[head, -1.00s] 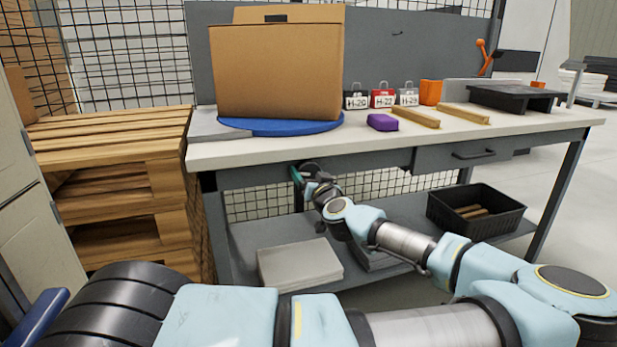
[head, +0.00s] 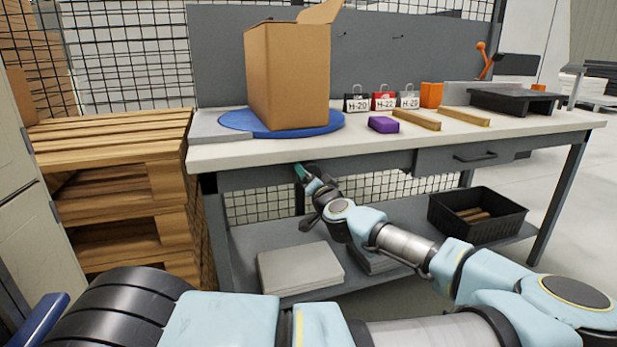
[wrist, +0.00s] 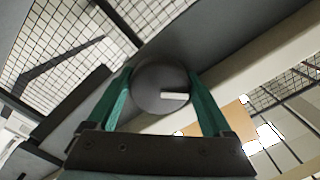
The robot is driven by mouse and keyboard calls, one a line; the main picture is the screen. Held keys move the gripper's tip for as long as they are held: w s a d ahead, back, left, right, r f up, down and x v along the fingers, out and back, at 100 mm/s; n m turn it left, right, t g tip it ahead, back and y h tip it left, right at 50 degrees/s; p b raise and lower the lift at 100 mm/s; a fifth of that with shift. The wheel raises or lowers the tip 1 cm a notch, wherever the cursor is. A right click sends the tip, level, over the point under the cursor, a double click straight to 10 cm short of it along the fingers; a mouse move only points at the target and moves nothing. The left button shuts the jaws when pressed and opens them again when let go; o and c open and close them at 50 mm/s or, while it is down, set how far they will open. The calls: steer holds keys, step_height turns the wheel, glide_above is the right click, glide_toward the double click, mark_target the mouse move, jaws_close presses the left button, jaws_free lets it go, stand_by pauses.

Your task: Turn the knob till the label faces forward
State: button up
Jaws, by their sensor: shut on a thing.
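The knob (wrist: 158,88) is a dark grey disc with a pale bar mark on its face, seen in the wrist view under the bench edge. My gripper (wrist: 160,92) has its two teal fingers on either side of the knob, shut on it. In the head view my gripper (head: 300,172) is at the bench's front rail and hides the knob. A cardboard box (head: 290,75) with an open flap stands on a blue turntable (head: 232,120). The box sits turned, with a corner edge toward me. No label shows on its visible sides.
On the bench top (head: 350,143) are a purple block (head: 383,124), several padlocks (head: 384,102), wooden strips (head: 416,120) and an orange block (head: 431,94). Wooden pallets (head: 110,190) stand left. A black crate (head: 478,214) and a grey stack (head: 299,268) are on the lower shelf.

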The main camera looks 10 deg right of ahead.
stand_by(0.3)
steer(key=o, duration=1.1)
steer(key=shift+o, duration=0.2)
steer(key=shift+s, duration=0.1)
steer(key=s+d, duration=0.1)
steer(key=s, duration=0.9)
steer(key=shift+s+d+b, duration=0.2)
steer(key=shift+s+b, duration=0.1)
steer(key=shift+b, duration=0.15)
